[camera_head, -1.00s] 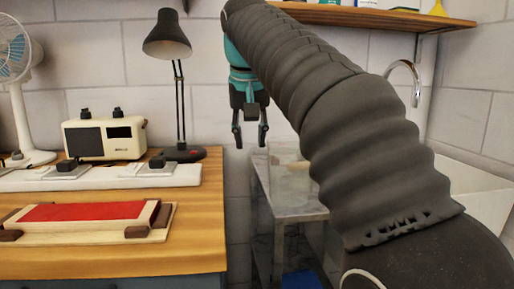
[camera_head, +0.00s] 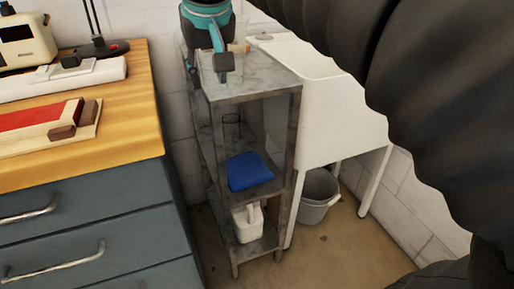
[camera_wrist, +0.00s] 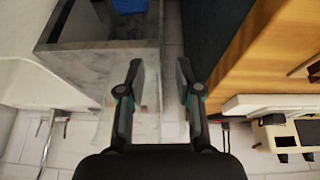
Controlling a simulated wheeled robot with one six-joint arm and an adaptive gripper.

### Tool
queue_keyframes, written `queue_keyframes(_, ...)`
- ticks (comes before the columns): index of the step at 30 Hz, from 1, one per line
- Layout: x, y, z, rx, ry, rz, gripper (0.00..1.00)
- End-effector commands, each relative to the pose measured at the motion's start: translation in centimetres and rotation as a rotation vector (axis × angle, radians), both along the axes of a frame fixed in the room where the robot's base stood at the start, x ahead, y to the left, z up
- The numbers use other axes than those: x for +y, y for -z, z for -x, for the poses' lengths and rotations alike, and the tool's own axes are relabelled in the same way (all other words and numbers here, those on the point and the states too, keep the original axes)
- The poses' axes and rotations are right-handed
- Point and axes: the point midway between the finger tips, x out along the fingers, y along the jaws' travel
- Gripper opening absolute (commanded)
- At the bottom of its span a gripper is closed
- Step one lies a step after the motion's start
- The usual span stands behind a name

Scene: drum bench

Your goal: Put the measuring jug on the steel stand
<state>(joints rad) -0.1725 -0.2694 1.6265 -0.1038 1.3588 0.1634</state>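The steel stand (camera_head: 258,84) is a grey, mottled shelf unit between the wooden bench and the white sink. Its top also shows in the camera_wrist view (camera_wrist: 90,60). My gripper (camera_head: 207,72) is over the left part of the stand's top, pointing down. In the camera_wrist view my gripper's fingers (camera_wrist: 158,72) are apart, with nothing clearly held between them. A faint clear vessel, possibly the measuring jug (camera_head: 238,62), shows by the gripper at the stand's top. Its outline is hard to make out, and I cannot tell whether it touches the fingers.
A blue folded item (camera_head: 250,171) and a dark-outlined clear vessel (camera_head: 232,126) are on the middle shelf. A grey bucket (camera_head: 317,196) stands under the sink (camera_head: 325,105). The wooden bench (camera_head: 130,120) is left.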

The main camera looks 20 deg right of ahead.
Motion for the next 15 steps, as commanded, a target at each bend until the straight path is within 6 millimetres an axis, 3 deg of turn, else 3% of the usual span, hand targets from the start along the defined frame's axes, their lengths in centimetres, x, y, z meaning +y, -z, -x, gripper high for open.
queue_keyframes(9, -2.3, 12.1, 8.7, -0.031, -0.006, -0.02, 0.34)
queue_keyframes(15, -2.9, 19.1, 13.0, -0.05, -0.003, -0.029, 0.34)
